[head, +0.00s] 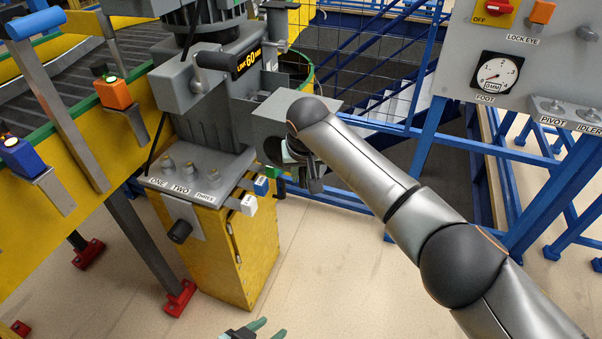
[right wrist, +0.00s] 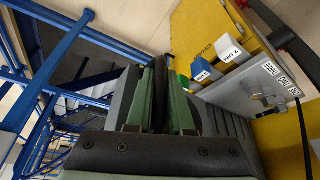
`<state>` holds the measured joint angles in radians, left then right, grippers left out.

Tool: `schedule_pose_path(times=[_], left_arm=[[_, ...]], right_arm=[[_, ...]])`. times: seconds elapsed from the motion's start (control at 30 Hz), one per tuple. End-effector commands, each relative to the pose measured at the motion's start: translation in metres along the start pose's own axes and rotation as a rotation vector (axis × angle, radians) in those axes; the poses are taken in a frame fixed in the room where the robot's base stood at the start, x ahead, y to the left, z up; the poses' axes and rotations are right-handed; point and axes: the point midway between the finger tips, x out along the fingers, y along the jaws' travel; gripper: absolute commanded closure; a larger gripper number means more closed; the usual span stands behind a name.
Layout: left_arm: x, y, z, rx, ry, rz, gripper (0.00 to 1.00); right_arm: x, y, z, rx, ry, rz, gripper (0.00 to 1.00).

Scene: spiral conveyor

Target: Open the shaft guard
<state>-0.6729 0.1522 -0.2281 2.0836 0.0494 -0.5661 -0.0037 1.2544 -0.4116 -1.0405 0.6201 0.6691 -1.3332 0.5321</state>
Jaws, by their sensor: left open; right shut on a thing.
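The grey sheet-metal cover (head: 268,125) on the side of the machine head looks like the shaft guard. My right arm reaches across it and hides part of it. My right gripper (head: 305,172) is at its lower right side. In the right wrist view its green fingers (right wrist: 162,105) are closed on a dark upright bar (right wrist: 160,72), with grey panel on both sides. The bar seems to be part of the guard, but its ends are hidden. My left gripper (head: 268,329) is open and empty at the bottom edge, over the floor.
A yellow cabinet (head: 245,265) with labelled knobs on its grey top (head: 185,172) and small tags stands below the machine head. A yellow conveyor frame (head: 85,160) is on the left. Blue railings (head: 425,110) and a gauge panel (head: 455,75) are on the right. The floor in front is clear.

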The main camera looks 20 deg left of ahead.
Motion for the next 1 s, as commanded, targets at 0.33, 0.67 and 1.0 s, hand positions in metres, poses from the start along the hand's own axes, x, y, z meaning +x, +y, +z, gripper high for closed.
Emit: schedule_pose_path(times=[0.33, 0.67, 1.0], left_arm=[[0.001, 0.000, -0.003, 0.001, 0.006, 0.001, 0.50], [0.001, 0.002, -0.003, -0.001, 0.007, 0.003, 0.50], [-0.005, 0.004, -0.010, -0.005, 0.005, 0.005, 0.50]], right_arm=[[0.001, 0.003, 0.002, 0.004, -0.010, 0.006, 0.63], [0.001, 0.002, 0.002, 0.002, -0.007, 0.005, 0.50], [-0.025, 0.002, 0.000, 0.001, -0.005, 0.003, 0.50]])
